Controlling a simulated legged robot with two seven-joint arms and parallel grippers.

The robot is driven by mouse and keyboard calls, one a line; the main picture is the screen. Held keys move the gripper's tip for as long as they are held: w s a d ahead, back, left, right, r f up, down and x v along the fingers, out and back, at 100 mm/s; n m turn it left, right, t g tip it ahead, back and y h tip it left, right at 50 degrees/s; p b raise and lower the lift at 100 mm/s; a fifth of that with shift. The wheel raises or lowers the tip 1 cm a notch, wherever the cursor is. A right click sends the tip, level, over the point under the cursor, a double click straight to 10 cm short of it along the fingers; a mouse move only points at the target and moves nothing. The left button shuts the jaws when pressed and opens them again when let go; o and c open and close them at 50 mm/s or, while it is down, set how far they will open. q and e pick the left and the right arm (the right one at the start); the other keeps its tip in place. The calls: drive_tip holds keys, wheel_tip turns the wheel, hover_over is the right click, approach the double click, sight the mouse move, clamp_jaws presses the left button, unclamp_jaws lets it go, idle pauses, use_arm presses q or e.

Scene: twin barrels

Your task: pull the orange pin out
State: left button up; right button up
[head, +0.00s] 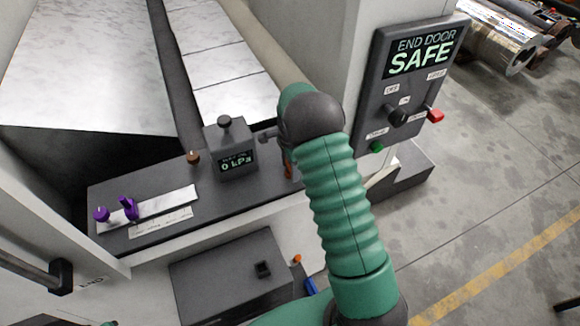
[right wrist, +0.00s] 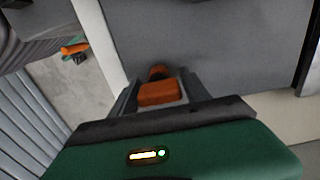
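The orange pin (right wrist: 157,94) shows in the right wrist view between the two grey fingers of my right gripper (right wrist: 158,88). The fingers sit against its sides, so the gripper looks shut on it. A darker orange-brown round part (right wrist: 157,72) shows just beyond, by the dark grey surface. In the head view, a bit of orange (head: 287,167) shows beside my green right wrist, at the right end of the dark bench top. My wrist hides most of the gripper there. How deep the pin sits is hidden. My left gripper is not in view.
A gauge box (head: 232,150) reading 0 kPa stands left of my right wrist. Purple knobs (head: 128,207) and a brown knob (head: 193,157) lie farther left. A control panel (head: 410,80) reading END DOOR SAFE stands at right. Open floor (head: 480,170) lies beyond.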

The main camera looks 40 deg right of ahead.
clamp_jaws()
drive_tip(key=shift+w+r+p, duration=0.1)
drive_tip(key=shift+r+p, duration=0.2)
drive_tip(key=shift+p, duration=0.05)
drive_tip(key=shift+r, duration=0.35)
drive_tip(key=shift+p, duration=0.35)
drive_tip(key=shift+r+p, duration=2.95)
drive_tip(key=shift+r, duration=0.75)
